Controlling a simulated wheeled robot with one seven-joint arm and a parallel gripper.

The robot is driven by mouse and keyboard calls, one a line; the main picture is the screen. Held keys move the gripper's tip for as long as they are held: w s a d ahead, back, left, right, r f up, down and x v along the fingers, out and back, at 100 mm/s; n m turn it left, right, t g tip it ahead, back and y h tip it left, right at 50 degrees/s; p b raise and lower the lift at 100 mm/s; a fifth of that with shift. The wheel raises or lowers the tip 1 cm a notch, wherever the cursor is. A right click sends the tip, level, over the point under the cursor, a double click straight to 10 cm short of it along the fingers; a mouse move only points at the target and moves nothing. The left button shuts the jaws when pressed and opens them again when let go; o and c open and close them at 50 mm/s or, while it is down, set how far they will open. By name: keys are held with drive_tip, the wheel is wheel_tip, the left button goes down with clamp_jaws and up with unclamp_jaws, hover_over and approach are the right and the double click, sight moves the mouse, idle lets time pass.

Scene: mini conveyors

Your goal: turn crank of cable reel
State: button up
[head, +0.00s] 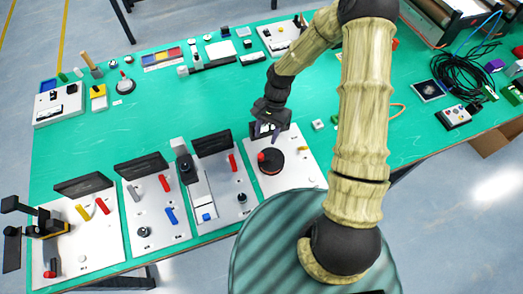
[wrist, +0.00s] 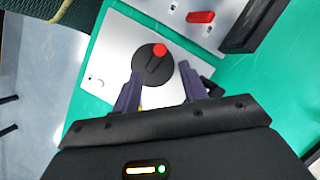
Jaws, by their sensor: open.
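A black round disc (head: 273,163) with a red knob (head: 261,157) lies on a white panel (head: 300,163) just in front of my gripper; it looks like the reel with its crank. In the wrist view the disc (wrist: 150,72) carries a dark bar ending in the red knob (wrist: 159,50). My gripper (head: 267,127) is open and empty above the back part of this panel. In the wrist view its two purple fingers (wrist: 160,72) point at the disc, one to each side, with the knob beyond the tips. Whether a finger touches the disc cannot be told.
Panels with red, blue and black levers (head: 155,210) stand left of the disc. A black box (wrist: 255,22) rises at upper right in the wrist view. A coil of black cable (head: 458,75) lies far right. The green table (head: 110,140) is clear at middle left.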

sight(261, 154)
drive_tip(key=p+x, duration=0.2)
drive_tip(key=x, duration=0.7)
clamp_jaws()
